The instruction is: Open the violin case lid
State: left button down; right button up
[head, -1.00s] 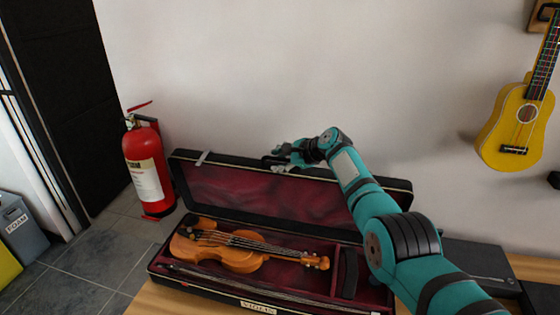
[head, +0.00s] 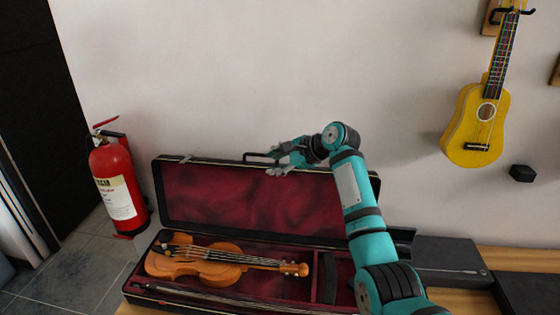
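The violin case lid (head: 205,198) stands raised at the back of the case, its dark red lining facing me. The violin case (head: 135,283) rests on a wooden table with an orange-brown violin (head: 200,263) and a bow (head: 225,299) inside. My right gripper (head: 272,160) is at the lid's top edge, beside the black handle (head: 258,157). Its fingers point left; whether they are closed on the edge or handle is too small to tell. My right forearm hides the lid's right part. My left gripper is not in view.
A red fire extinguisher (head: 118,187) stands on the floor left of the case. A yellow ukulele (head: 478,122) hangs on the wall at right. A dark flat case (head: 447,262) lies right of my arm. The wall is close behind the lid.

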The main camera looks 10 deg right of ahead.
jog(key=shift+v, duration=0.9)
